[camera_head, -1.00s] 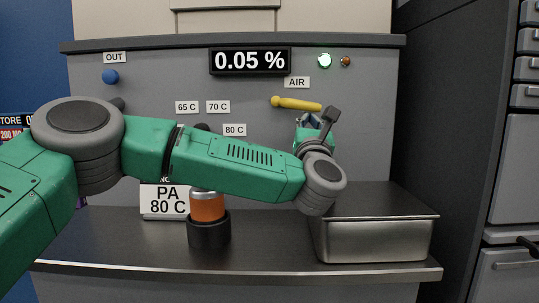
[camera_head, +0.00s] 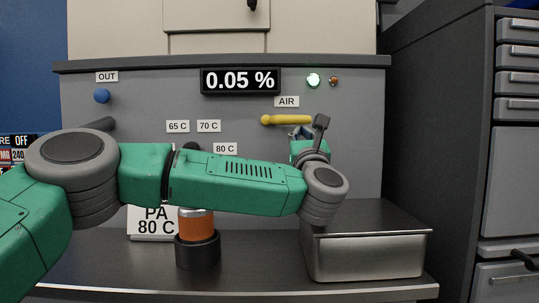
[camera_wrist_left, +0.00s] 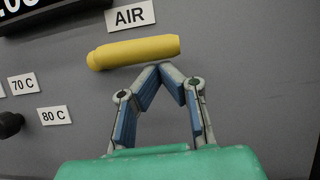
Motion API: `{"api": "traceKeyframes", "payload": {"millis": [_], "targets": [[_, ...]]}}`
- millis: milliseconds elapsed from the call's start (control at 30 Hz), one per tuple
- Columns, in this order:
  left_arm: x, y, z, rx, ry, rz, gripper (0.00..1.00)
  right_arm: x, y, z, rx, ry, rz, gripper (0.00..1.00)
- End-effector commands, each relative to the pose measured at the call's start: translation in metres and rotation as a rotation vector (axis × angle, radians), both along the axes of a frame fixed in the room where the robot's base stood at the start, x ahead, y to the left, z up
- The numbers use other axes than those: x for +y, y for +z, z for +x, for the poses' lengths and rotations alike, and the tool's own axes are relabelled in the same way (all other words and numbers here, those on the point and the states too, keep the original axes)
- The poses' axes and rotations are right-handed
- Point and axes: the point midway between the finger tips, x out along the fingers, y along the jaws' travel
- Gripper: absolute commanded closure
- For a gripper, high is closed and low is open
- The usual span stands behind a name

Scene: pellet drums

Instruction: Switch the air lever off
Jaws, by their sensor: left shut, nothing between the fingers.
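The yellow air lever (camera_head: 288,120) sticks out to the right, nearly level, below the AIR label (camera_head: 287,101) on the grey panel. In the left wrist view the lever (camera_wrist_left: 138,51) lies across the upper middle, its right end slightly higher. My left gripper (camera_head: 302,132) is at the lever's right part, just below it, partly hidden by my wrist in the head view. In the left wrist view the gripper's fingertips (camera_wrist_left: 162,70) meet, shut and empty, right under the lever; I cannot tell whether they touch it. My right gripper is not in view.
A steel bin (camera_head: 368,257) stands on the bench at the right. An orange and black cylinder (camera_head: 196,226) stands below my arm. Dark drawers stand at the right.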

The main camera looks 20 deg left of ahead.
Motion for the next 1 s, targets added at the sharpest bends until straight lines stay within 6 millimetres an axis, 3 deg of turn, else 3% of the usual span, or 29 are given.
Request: {"api": "traceKeyframes", "payload": {"millis": [233, 500, 700, 1000], "targets": [[-0.016, -0.015, -0.025, 0.002, -0.005, 0.005, 1.00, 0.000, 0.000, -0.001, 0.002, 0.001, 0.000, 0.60], [-0.036, -0.013, -0.089, 0.000, -0.005, 0.005, 1.00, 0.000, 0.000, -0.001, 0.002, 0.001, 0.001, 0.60], [-0.046, -0.014, -0.122, 0.002, -0.003, 0.004, 1.00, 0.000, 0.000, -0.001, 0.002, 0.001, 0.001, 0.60], [-0.049, -0.014, -0.138, 0.002, 0.000, 0.003, 1.00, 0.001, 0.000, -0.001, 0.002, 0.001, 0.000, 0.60]]}}
